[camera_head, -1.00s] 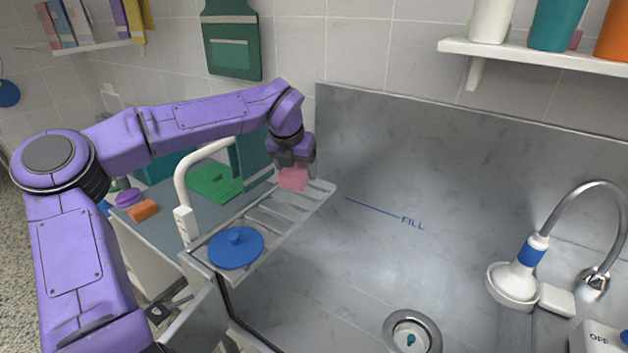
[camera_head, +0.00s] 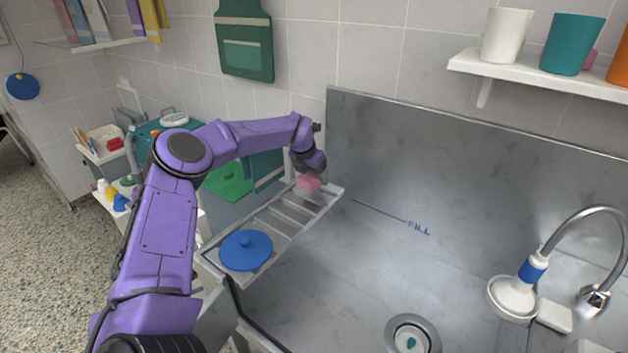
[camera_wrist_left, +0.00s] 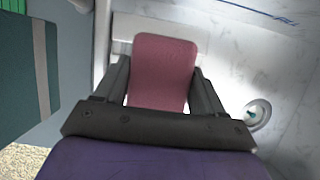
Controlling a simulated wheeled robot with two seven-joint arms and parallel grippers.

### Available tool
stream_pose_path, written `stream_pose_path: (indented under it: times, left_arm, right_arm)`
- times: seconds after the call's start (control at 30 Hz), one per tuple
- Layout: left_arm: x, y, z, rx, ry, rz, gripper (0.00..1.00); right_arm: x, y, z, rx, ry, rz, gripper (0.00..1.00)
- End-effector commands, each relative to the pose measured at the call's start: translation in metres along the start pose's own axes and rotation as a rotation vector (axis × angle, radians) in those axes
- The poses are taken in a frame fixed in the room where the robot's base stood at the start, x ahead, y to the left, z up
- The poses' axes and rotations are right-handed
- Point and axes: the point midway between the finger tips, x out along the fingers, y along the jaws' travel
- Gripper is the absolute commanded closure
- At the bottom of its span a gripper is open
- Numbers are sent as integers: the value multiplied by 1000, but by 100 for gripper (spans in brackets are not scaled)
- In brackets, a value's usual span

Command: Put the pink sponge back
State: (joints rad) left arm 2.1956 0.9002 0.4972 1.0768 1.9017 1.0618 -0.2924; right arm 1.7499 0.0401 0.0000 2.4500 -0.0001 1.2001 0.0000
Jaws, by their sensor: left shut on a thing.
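The pink sponge (camera_head: 308,183) is at the far end of the slatted rack (camera_head: 208,247) on the sink's left edge. My left gripper (camera_head: 306,174) is shut on it from above. In the left wrist view the sponge (camera_wrist_left: 163,72) sits between the two dark fingers (camera_wrist_left: 160,95). Part of the rack shows pale behind it. I cannot tell whether the sponge touches the rack. My right gripper is not in view.
A blue lid (camera_head: 246,250) lies on the near end of the rack. The wide steel basin (camera_head: 400,262) with a drain (camera_head: 411,334) is open to the right. A hose sprayer (camera_head: 518,289) stands at its right. A cup shelf (camera_head: 540,72) is on the wall.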

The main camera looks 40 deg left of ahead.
Motion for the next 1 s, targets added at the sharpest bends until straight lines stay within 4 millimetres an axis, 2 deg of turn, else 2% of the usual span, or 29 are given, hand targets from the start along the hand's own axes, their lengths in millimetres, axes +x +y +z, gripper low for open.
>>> stream_pose_path:
  times: [0.2, 0.57, 0.6, 0.67, 1.0]
  left_arm:
    - [30, 1, -10, 1, 2, 0, 59]
    - [36, 1, -13, 0, 1, 0, 59]
    - [35, 1, -12, 0, 1, 0, 24]
    - [35, 1, -12, 0, 1, 0, 5]
    - [30, 1, -10, 0, 1, 0, 5]
  right_arm:
    - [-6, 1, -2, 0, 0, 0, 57]
    - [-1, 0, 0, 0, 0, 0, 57]
    - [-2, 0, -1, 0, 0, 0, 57]
    - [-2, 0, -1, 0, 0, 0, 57]
    - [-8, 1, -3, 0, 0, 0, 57]
